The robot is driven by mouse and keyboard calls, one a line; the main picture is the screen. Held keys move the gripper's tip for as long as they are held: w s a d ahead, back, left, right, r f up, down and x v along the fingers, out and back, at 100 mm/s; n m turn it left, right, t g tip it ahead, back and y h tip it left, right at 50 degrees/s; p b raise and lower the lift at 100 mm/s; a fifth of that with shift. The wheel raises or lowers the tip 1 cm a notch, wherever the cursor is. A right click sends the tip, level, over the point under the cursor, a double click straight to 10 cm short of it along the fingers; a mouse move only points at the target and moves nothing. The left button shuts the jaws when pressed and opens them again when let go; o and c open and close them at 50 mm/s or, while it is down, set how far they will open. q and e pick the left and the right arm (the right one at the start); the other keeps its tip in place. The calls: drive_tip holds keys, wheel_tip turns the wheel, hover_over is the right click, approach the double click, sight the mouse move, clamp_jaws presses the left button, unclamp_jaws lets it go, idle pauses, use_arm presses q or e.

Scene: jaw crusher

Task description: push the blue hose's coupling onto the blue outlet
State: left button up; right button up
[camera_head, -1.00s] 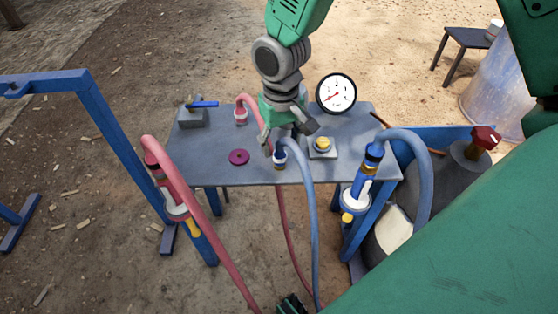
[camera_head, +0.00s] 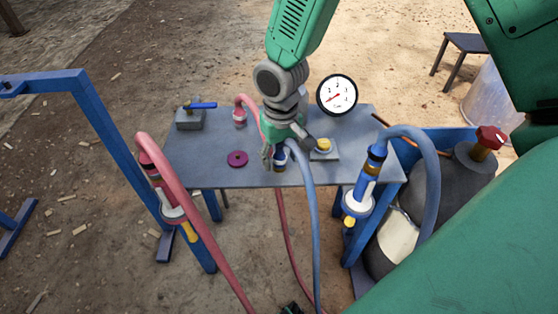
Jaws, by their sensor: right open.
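The blue hose (camera_head: 311,205) runs up from the ground to its coupling (camera_head: 280,163), which stands at the table's front edge. I cannot tell which part is the blue outlet. My left gripper is not in view.
The grey table (camera_head: 205,170) carries a purple disc (camera_head: 237,159), a yellow button (camera_head: 323,144), a red coupling (camera_head: 239,118) and a block with a blue handle (camera_head: 190,118). A gauge (camera_head: 337,95) stands behind. A red hose (camera_head: 177,180) hangs at the left post.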

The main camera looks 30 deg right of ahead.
sight(276, 160)
clamp_jaws()
wheel_tip(276, 160, up, 10)
drive_tip(key=p, duration=0.4)
idle(0.3)
drive_tip(key=shift+n, duration=0.9)
drive_tip(key=s+a+f, duration=0.4)
drive_tip(key=shift+s+f, duration=0.2)
